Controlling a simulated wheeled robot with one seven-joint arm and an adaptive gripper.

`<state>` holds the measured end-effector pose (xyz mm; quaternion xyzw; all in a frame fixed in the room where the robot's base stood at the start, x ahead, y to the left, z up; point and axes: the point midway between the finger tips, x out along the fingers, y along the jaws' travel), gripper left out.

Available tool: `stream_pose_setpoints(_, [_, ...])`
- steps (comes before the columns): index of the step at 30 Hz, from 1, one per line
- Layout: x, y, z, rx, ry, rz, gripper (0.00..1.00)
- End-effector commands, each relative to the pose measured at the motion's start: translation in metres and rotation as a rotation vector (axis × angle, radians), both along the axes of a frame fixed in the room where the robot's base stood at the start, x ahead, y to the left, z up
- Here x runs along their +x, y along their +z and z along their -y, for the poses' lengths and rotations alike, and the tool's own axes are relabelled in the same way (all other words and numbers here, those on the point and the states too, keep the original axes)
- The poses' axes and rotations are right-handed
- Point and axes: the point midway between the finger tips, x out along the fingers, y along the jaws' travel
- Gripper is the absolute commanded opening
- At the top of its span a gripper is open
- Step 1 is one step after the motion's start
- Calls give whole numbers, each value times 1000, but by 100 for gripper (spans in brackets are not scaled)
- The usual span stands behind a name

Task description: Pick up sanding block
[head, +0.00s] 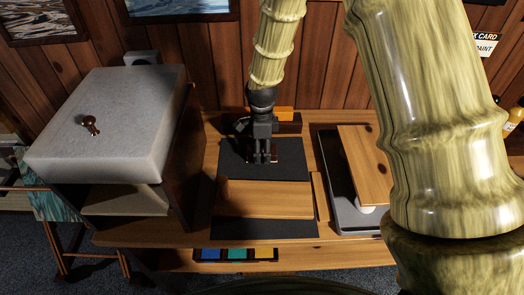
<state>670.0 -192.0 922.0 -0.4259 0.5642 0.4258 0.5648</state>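My gripper (263,157) points down over a dark mat (286,152) on the wooden bench. Its fingers look slightly apart, but the view is too small to show whether they are open or shut on something. A small reddish-brown piece (277,155), possibly the sanding block, shows right at the fingertips, partly hidden by them. I cannot tell whether they touch it. Behind the gripper, near the wall, are an orange block (282,113) and a dark brown block (288,128), partly hidden by my wrist.
A wooden board (264,199) lies across the mat. A narrow wooden strip (321,197) lies right of it. A grey tray (334,170) with a tilted board (362,160) stands farther right. A grey-topped cabinet (110,120) stands left. My arm hides the right side.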

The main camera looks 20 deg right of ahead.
Motion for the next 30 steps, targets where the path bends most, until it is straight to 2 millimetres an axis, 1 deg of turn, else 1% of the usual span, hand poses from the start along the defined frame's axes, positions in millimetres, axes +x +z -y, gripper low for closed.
stream_pose_setpoints(1, [0,0,0,0,0,0,59])
stream_pose_setpoints(5, [0,0,0,0,0,0,35])
stream_pose_setpoints(6, [0,0,0,0,0,0,28])
stream_pose_setpoints(7, [0,0,0,0,0,0,24])
stream_pose_setpoints(8, [0,0,0,0,0,0,24])
stream_pose_setpoints(9, [0,0,0,0,0,0,20])
stream_pose_setpoints(16, [0,1,0,0,0,0,19])
stream_pose_setpoints(20, [0,5,0,0,0,0,19])
stream_pose_setpoints(29, [0,33,0,-1,0,2,19])
stream_pose_setpoints(30, [-3,35,-1,0,0,1,19])
